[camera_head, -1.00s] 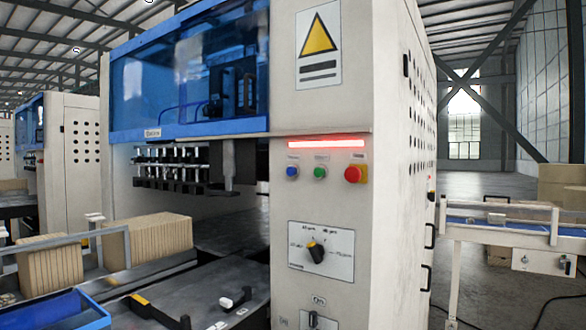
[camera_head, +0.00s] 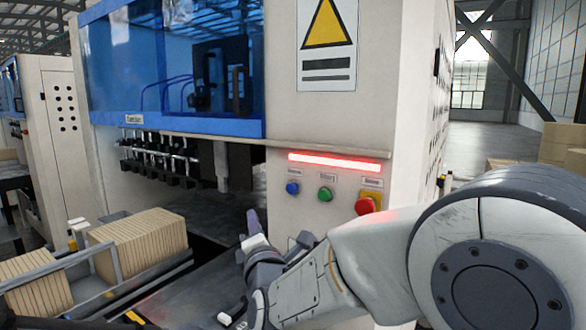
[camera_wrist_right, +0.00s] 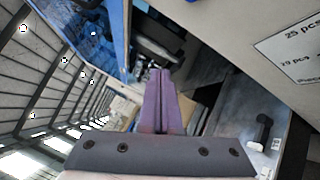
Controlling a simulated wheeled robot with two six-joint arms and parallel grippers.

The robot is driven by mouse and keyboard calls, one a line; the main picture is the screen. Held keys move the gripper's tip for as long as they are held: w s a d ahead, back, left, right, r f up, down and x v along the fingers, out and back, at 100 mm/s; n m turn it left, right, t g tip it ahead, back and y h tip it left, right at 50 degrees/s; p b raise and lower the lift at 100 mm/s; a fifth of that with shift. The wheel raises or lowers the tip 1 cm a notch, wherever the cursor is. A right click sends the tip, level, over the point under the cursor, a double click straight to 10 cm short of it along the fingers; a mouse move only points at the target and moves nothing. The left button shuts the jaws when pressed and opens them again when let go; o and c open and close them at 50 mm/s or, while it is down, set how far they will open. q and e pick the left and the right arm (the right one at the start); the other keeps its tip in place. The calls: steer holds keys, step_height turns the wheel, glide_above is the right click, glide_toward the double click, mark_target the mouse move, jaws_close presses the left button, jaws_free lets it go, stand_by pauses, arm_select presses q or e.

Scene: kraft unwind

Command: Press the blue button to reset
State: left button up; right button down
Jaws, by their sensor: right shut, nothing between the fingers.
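The blue button (camera_head: 292,188) is the leftmost of three on the machine's cream front panel, under a lit red light bar (camera_head: 334,161). A green button (camera_head: 325,194) and a red knob on a yellow plate (camera_head: 369,204) are to its right. My right gripper (camera_head: 252,218) is below and left of the blue button, apart from it, with its fingers pointing up. In the right wrist view its purple fingers (camera_wrist_right: 160,100) are together and empty. The buttons do not show in that view. My left gripper is not in view.
My right arm covers the lower panel in the head view. Stacks of brown cartons (camera_head: 140,240) stand in a rail feeder (camera_head: 75,262) at left. A warning sign (camera_head: 328,45) is above the buttons.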

mark_target(291, 188)
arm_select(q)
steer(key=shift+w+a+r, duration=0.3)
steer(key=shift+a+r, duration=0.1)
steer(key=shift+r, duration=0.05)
arm_select(e)
steer(key=shift+w+d+r+n+t+h, duration=0.2)
steer(key=shift+w+d+r+t, duration=0.15)
steer(key=shift+r, duration=0.3)
steer(key=shift+w+d+r+n+t+h, duration=0.1)
steer(key=shift+w+d+r+t+h, duration=0.2)
steer(key=shift+r, duration=0.3)
steer(key=shift+d, duration=0.15)
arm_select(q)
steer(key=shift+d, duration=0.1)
arm_select(e)
steer(key=w+d, duration=0.5)
steer(key=w, duration=0.2)
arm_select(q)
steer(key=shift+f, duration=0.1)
arm_select(e)
steer(key=shift+w, duration=0.15)
stand_by(0.6)
